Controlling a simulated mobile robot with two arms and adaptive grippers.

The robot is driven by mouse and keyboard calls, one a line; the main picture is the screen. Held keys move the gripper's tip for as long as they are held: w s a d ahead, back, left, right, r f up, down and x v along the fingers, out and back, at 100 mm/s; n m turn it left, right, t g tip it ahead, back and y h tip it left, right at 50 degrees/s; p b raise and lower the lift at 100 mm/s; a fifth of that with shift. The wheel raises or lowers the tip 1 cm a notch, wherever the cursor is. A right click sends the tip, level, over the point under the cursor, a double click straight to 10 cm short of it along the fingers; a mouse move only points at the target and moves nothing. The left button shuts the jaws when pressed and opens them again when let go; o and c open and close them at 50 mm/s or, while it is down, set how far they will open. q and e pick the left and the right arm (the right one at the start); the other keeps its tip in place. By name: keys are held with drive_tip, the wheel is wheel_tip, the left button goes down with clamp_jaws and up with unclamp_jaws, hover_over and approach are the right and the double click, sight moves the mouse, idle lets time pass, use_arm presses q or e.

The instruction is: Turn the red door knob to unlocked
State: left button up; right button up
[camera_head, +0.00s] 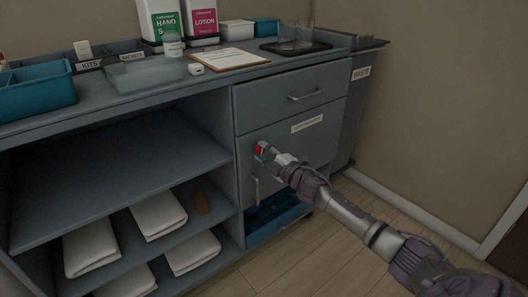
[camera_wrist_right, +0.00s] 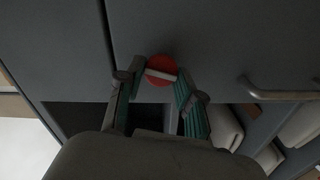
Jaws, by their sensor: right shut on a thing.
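The red door knob (camera_wrist_right: 162,66) is a round red disc with a pale bar across it, on the grey cabinet door (camera_wrist_right: 220,35). In the head view the knob (camera_head: 259,150) shows as a small red spot at the upper left of the door, partly hidden by my gripper. My right gripper (camera_wrist_right: 160,80) has its two fingers on either side of the knob's bar and is shut on it. The right gripper also shows in the head view (camera_head: 266,153), with its arm reaching in from the lower right. My left gripper is not in view.
A metal handle (camera_head: 257,190) is on the same door below the knob, and a drawer (camera_head: 290,98) with a handle is above. Open shelves with folded white towels (camera_head: 160,213) are at the left. The countertop holds bottles, trays and a clipboard. A waste bin (camera_head: 352,110) stands at the right.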

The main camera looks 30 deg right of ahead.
drive_tip(key=shift+f+n, duration=0.1)
drive_tip(key=shift+n, duration=1.5)
drive_tip(key=o, duration=1.1)
drive_tip(key=shift+a, duration=0.1)
drive_tip(key=s, duration=0.8)
drive_tip(key=s+d, duration=0.1)
drive_tip(key=s, duration=0.3)
drive_tip(key=shift+f, duration=0.1)
